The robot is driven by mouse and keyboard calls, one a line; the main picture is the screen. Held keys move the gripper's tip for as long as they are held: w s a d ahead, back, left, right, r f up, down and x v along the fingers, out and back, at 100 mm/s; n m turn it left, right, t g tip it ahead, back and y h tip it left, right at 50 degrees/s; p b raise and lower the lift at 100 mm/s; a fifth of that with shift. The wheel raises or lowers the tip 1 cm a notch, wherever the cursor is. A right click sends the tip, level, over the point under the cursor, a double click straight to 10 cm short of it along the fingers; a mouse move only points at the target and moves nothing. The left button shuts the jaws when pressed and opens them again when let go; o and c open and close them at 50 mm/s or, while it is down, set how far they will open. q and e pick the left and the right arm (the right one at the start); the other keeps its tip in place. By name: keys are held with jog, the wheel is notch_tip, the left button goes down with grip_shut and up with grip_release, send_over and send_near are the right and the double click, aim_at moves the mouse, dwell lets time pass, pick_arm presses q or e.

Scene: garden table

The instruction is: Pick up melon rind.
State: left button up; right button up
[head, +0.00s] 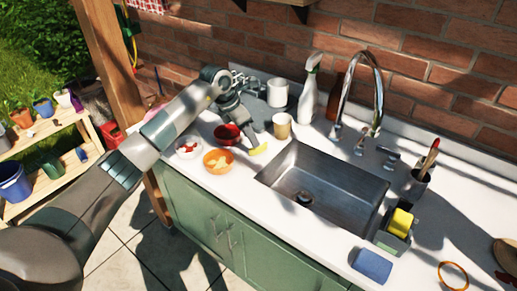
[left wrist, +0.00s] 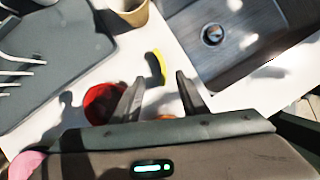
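The melon rind (head: 258,149) is a small curved yellow piece lying on the white counter, between the orange bowl and the sink's left edge. In the left wrist view the melon rind (left wrist: 159,65) lies just ahead of the fingertips, roughly between their lines. My left gripper (head: 250,138) reaches down above the counter just behind the rind. Its two dark fingers, seen in the left wrist view (left wrist: 161,76), stand apart with nothing held between them. Contact with the rind cannot be told. My right gripper is not in view.
A red bowl (head: 226,135), an orange bowl (head: 217,165) and a white bowl (head: 188,151) stand left of the rind. A tan cup (head: 281,127) is close behind it. The sink (head: 322,185) opens to the right. A spray bottle (head: 309,92) and faucet (head: 378,95) stand behind.

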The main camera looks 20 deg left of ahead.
aim_at(259, 149)
pick_arm(q)
jog(key=shift+w+d+f+p, duration=0.1)
jog(key=shift+d+f+p, duration=0.15)
jog(key=shift+f+p, duration=0.3)
jog(key=p+x, duration=0.1)
jog(key=x, duration=0.1)
jog(key=shift+d+f+p, duration=0.2)
jog(key=shift+f+p, duration=0.1)
jog(key=shift+f, duration=0.1)
jog(key=shift+w+f, duration=0.2)
jog(key=shift+f, duration=0.3)
grip_shut()
